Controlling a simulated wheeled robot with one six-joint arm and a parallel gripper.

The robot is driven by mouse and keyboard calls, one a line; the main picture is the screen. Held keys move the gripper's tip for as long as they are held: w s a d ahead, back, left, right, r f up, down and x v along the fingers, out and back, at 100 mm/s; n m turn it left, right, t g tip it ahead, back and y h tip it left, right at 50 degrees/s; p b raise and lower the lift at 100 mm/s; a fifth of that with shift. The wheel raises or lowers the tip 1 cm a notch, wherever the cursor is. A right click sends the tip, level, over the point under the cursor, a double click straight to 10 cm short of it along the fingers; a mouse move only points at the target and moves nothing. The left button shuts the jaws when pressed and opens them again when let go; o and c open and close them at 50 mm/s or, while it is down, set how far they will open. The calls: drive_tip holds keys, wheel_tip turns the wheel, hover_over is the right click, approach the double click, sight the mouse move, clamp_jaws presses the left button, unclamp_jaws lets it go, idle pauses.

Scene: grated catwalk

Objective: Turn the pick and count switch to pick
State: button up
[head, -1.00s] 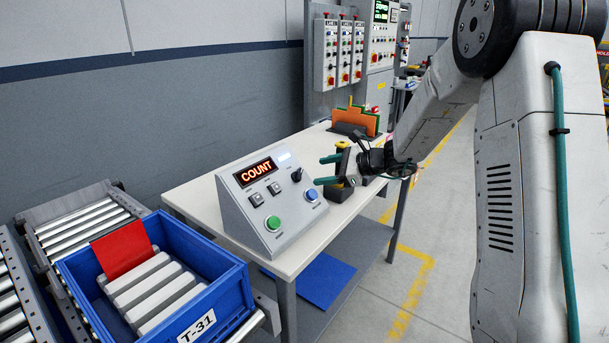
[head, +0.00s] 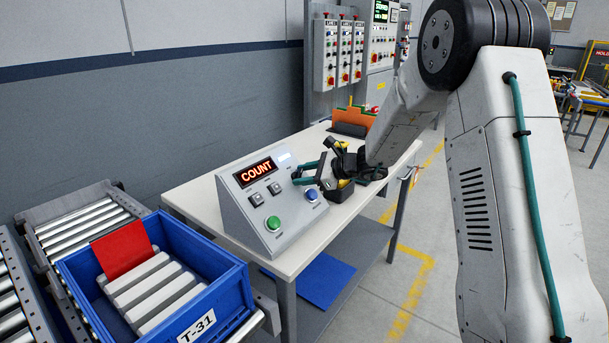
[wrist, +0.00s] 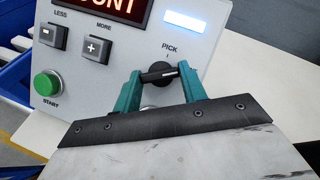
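The grey sloped control box (head: 262,213) stands on the white table, its display (head: 257,173) lit with COUNT. In the wrist view the black pick and count switch (wrist: 158,74) lies crosswise below the PICK label, its pale mark toward the right. My gripper (head: 300,173) is at the box's upper right. In the wrist view its teal fingers (wrist: 160,70) stand apart, one on each side of the switch. I cannot tell whether they touch it. In the head view the gripper hides the switch.
On the box are a green START button (head: 273,223), a blue button (head: 312,195) and two square LESS and MORE buttons. A blue T-31 bin (head: 237,283) stands left of the table. An orange and green rack (head: 350,118) is behind my gripper.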

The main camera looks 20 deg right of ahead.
drive_tip(key=shift+n, duration=0.5)
drive_tip(key=n+g, duration=0.1)
drive_tip(key=n, duration=0.1)
drive_tip(key=n+g, duration=0.1)
drive_tip(key=n, duration=0.2)
drive_tip(key=shift+w+d+r+g, duration=0.1)
drive_tip(key=shift+w+g, duration=0.05)
drive_tip(key=shift+g, duration=0.25)
drive_tip(key=n+g, duration=0.1)
drive_tip(key=n, duration=0.2)
drive_tip(key=n+g+h, duration=0.1)
drive_tip(key=n, duration=0.3)
drive_tip(key=shift+w+r+g, duration=0.15)
drive_tip(key=shift+g, duration=0.15)
drive_tip(key=o, duration=1)
drive_tip(key=v, duration=0.7)
drive_tip(key=shift+d+r, duration=0.25)
drive_tip(key=shift+r, duration=0.05)
